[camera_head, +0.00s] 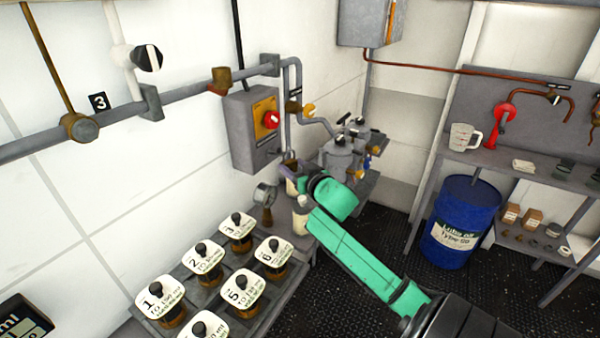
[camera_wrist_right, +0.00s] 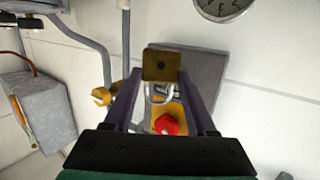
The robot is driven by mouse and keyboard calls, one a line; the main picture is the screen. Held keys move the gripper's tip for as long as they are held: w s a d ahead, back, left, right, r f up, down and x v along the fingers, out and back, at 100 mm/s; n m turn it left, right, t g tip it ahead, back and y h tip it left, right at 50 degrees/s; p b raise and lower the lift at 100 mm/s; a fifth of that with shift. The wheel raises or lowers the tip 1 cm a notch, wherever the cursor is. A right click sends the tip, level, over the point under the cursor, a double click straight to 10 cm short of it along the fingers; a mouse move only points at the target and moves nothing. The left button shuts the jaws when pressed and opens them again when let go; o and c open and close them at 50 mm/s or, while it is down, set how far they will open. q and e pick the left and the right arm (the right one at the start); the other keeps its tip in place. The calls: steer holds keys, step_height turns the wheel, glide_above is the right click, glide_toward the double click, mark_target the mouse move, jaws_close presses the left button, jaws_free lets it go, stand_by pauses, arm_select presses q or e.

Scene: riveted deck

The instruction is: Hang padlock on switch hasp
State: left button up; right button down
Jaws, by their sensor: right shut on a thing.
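The grey switch box (camera_head: 250,130) is on the white wall in the head view, with a yellow plate and a red knob (camera_head: 271,119). The box (camera_wrist_right: 205,72) and red knob (camera_wrist_right: 166,125) also show in the wrist view, behind my fingers. My right gripper (camera_head: 289,168) is below the box in the head view. In the wrist view its fingers (camera_wrist_right: 161,75) are shut on the brass padlock (camera_wrist_right: 162,65). The padlock's steel shackle (camera_wrist_right: 158,94) points toward the knob in that picture, apparently in front of the box. The hasp itself cannot be made out. My left gripper is out of view.
Pipes (camera_head: 190,98) with valves run along the wall beside the box. A pressure gauge (camera_head: 264,195) and a rack of numbered, capped jars (camera_head: 205,258) are below. A blue drum (camera_head: 462,222) and shelves are at right.

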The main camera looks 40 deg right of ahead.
mark_target(284, 162)
steer(key=shift+w+a+f+b, duration=0.15)
steer(key=shift+w+b, duration=0.2)
steer(key=shift+w, duration=0.35)
steer(key=shift+w+a+f+b, duration=0.1)
steer(key=shift+w+a+b, duration=0.1)
steer(key=shift+w, duration=0.25)
steer(key=shift+w+a+f+b, duration=0.1)
steer(key=shift+w+b, duration=0.1)
steer(key=shift+w, duration=0.25)
steer(key=shift+w+f, duration=0.25)
steer(key=shift+w, duration=0.1)
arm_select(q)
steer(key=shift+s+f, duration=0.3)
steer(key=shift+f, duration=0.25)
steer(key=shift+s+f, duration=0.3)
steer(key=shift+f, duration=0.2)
arm_select(e)
steer(key=shift+w+a+f, duration=0.1)
steer(key=shift+f, duration=0.05)
steer(key=shift+c, duration=0.6)
jaws_free()
